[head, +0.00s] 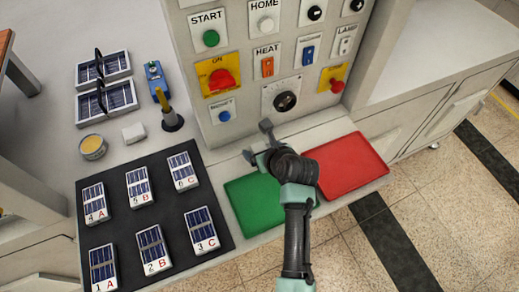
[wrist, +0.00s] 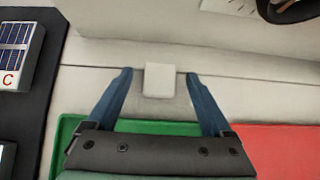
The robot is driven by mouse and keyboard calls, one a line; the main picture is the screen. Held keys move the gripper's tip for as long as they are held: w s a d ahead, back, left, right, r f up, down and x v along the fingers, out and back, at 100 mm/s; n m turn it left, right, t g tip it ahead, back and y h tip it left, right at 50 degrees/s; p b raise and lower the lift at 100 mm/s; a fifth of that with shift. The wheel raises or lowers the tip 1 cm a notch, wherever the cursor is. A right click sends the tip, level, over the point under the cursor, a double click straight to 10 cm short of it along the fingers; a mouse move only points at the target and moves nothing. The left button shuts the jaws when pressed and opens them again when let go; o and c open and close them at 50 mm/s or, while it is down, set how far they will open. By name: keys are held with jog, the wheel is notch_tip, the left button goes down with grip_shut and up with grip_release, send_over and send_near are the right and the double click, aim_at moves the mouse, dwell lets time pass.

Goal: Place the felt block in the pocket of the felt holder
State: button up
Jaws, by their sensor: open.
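My gripper (head: 258,142) is open above the ledge between the control panel and the green tray. In the wrist view its two blue fingers (wrist: 160,76) stand wide apart. A small pale square block (wrist: 161,80), which looks like the felt block, shows between them with a gap on each side. I cannot tell how far below the fingertips it lies, and I cannot make it out in the head view. A small white piece (head: 133,133) lies on the table by the tin; it may be the felt holder, but its pocket cannot be made out.
The green tray (head: 238,200) and red tray (head: 350,166) lie before the control panel (head: 270,80). A black mat (head: 120,212) with several solar cells is at left. A yellow tin (head: 93,147), a black stand (head: 172,121) and a blue device (head: 155,78) stand behind it.

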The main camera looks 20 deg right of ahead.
grip_shut()
dwell(0.4)
jog(key=shift+r, duration=0.15)
